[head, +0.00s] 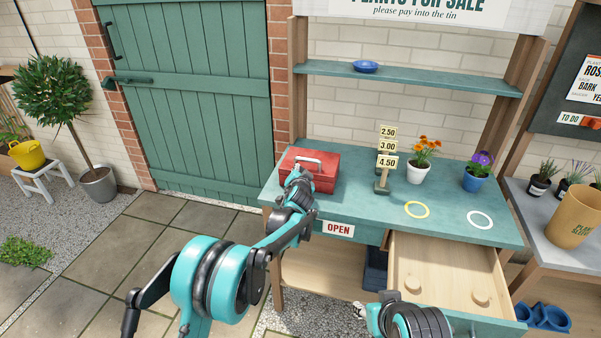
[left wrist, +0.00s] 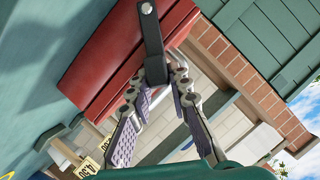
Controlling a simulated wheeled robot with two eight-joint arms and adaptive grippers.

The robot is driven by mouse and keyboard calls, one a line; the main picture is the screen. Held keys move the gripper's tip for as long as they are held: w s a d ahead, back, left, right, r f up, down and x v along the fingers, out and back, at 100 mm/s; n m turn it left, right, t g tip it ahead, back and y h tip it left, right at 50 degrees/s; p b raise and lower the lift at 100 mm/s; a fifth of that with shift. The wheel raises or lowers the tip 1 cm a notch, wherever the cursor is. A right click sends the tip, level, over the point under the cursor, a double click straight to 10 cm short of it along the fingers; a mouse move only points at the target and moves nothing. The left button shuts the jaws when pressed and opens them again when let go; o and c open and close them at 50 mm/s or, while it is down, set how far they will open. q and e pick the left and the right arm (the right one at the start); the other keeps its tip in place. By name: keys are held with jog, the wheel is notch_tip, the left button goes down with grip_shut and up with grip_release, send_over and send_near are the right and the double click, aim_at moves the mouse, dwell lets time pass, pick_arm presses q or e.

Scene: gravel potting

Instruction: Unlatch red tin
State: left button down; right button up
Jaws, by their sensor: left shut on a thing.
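The red tin (head: 318,170) stands at the left end of the green bench top, with its lid down and a pale handle on top. In the left wrist view the red tin (left wrist: 110,60) fills the upper left, and a black latch strap (left wrist: 151,30) with a silver rivet hangs over its front. My left gripper (head: 297,174) is at the tin's front. In the left wrist view its fingers (left wrist: 158,78) are closed on the strap's free end. My right gripper (head: 368,312) is low by the open drawer, and its fingers are too small to read.
An open wooden drawer (head: 445,268) with two round wooden pieces juts out below the bench top (head: 350,207). Price signs (head: 386,160), an orange-flowered pot (head: 418,172) and a purple-flowered pot (head: 475,180) stand right of the tin. Yellow (head: 417,209) and white (head: 480,219) rings mark clear bench top.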

pick_arm(q)
jog(key=c, duration=1.4)
grip_release()
jog(key=shift+s, duration=0.1)
jog(key=v, duration=1.1)
jog(key=shift+s+r, duration=0.15)
jog(key=shift+s, duration=0.25)
jog(key=shift+a, duration=0.1)
